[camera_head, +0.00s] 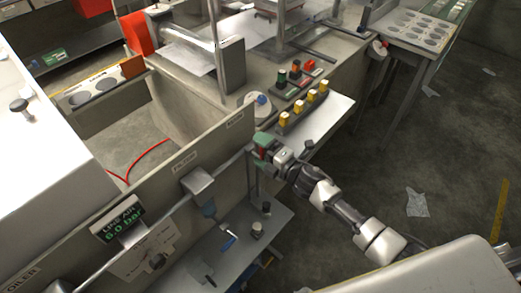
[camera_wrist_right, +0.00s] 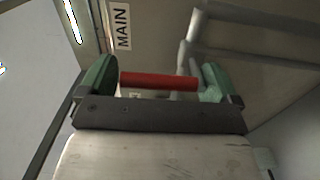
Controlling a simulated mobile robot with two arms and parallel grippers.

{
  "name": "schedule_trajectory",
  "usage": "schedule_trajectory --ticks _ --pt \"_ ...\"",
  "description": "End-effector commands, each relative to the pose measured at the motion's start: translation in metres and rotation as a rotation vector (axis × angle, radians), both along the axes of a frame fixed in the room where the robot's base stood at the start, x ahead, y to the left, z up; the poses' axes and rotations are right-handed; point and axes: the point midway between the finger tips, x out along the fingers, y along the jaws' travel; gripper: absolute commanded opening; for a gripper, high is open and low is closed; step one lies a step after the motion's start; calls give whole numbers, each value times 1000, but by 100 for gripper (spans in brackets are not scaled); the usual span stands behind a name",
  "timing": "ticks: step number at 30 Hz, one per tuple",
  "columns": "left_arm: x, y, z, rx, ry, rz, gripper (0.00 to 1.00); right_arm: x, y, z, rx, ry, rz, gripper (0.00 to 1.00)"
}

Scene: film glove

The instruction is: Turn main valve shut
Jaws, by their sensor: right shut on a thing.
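The main valve's red bar handle (camera_wrist_right: 158,82) lies crosswise between the green fingertips of my right gripper (camera_wrist_right: 156,80) in the right wrist view. A white label reading MAIN (camera_wrist_right: 120,25) is on the panel just beyond it. In the head view my right gripper (camera_head: 264,153) is at the end corner of the grey machine, below the yellow-button row. It is shut on the red handle, which is mostly hidden there by the fingers. The valve body behind the handle is hard to make out. My left gripper is not in view.
A grey pipe (camera_wrist_right: 190,55) runs close beside the handle. The line air display (camera_head: 122,218) reads 6.0 bar. Yellow buttons (camera_head: 305,107) stand above the gripper. Open floor lies to the right.

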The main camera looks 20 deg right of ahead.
Motion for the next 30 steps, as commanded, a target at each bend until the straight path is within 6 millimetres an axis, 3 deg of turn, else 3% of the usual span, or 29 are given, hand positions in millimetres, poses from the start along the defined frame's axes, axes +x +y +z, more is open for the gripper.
schedule_trajectory --ticks 17,18,26,30 --pt "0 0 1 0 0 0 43 1 -1 0 30 19 0 50" --pt "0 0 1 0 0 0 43 1 -1 0 30 19 0 97" --pt "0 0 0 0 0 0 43 0 -2 0 26 17 -1 100" --pt "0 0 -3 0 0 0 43 -10 -9 -2 24 17 -1 100"
